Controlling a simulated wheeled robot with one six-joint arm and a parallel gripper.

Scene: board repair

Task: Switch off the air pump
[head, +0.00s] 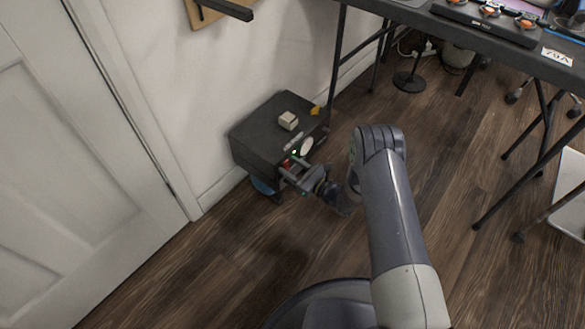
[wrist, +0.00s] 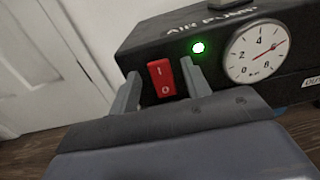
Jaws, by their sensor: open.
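The red rocker switch (wrist: 162,79), marked I above and O below, sits on the front face. My gripper (wrist: 160,82) is open, with one finger on each side of the switch. I cannot tell whether either finger touches it. In the head view my gripper (head: 288,172) is at the pump's front.
A small pale block (head: 288,120) and a yellow piece (head: 315,110) are on the pump's top. A white door (head: 75,150) stands at the left. A dark table (head: 480,45) with thin legs is at the upper right. The wooden floor (head: 235,260) in front is clear.

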